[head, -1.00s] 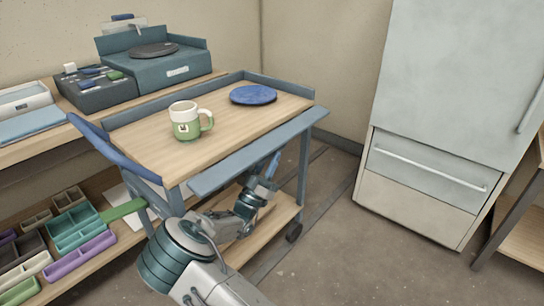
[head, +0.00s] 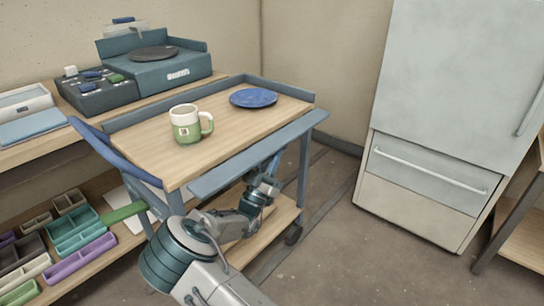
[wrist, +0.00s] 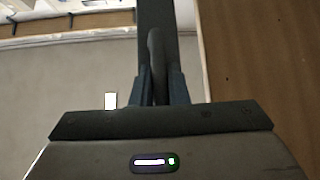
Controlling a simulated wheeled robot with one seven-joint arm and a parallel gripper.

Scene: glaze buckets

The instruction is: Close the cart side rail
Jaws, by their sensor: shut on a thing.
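The cart's blue-grey side rail (head: 262,152) runs along the near long edge of the wooden cart top (head: 235,128). It sticks outward, its broad face up and roughly level with the top. My gripper (wrist: 160,82) is shut on a grey bar-like handle (wrist: 155,48) in the wrist view. The dark strip of the rail (wrist: 155,12) shows behind the handle. In the head view my arm reaches up from below to the rail's underside, and the fingertips are hidden by the rail.
A white-and-green mug (head: 187,126) and a blue plate (head: 253,98) stand on the cart top. A blue push handle (head: 110,148) is at the cart's left end. A workbench with trays (head: 80,228) below is at left, a fridge (head: 445,90) at right. Floor between cart and fridge is clear.

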